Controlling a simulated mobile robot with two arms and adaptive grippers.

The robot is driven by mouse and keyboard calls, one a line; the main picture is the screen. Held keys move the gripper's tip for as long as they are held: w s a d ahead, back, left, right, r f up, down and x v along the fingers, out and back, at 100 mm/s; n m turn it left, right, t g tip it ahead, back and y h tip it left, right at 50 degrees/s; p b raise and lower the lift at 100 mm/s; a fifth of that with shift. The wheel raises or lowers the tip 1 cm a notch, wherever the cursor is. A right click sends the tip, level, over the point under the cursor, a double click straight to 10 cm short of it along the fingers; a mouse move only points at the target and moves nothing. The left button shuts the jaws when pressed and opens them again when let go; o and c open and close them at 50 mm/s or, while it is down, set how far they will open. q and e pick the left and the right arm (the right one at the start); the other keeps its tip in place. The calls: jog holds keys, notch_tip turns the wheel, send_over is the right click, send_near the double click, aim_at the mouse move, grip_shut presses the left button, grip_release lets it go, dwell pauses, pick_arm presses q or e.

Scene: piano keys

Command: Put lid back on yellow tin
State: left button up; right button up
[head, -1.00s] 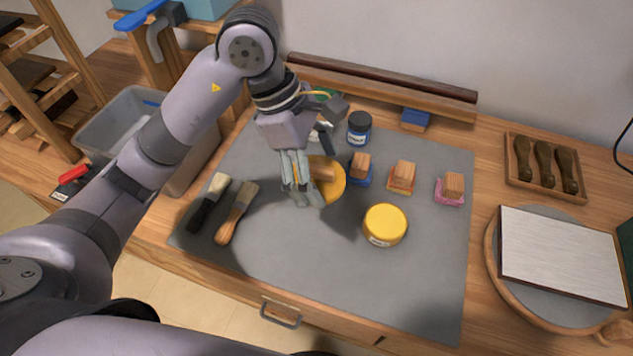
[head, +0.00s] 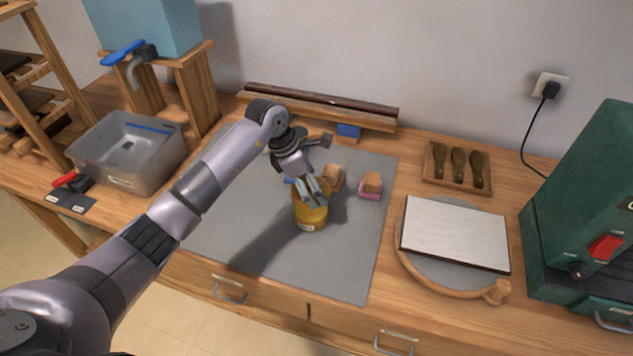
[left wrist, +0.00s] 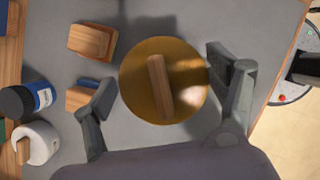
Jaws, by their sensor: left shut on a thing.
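The yellow tin (head: 309,220) stands upright on the grey mat, with a small label on its front. My left gripper (head: 311,194) is right above it, fingers pointing down. In the left wrist view the gripper (left wrist: 166,98) has its fingers on either side of the round amber lid (left wrist: 136,92), which carries a wooden bar (left wrist: 160,85). The gripper is shut on the lid. The lid covers the tin from above; I cannot tell whether it is seated or just over the rim. My right gripper is not in view.
A white board (head: 455,232) lies to the right, beside a green machine (head: 580,210). The mat's front is clear.

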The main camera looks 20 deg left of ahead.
pick_arm(q)
jog(key=shift+w+f, duration=0.1)
jog(key=shift+f, duration=0.35)
jog(key=shift+f+b, duration=0.35)
notch_tip(320, 180, down, 3)
jog(key=shift+f+b, duration=0.15)
jog(key=shift+b, duration=1)
jog(key=shift+f+b, duration=0.4)
jog(key=shift+f, duration=0.15)
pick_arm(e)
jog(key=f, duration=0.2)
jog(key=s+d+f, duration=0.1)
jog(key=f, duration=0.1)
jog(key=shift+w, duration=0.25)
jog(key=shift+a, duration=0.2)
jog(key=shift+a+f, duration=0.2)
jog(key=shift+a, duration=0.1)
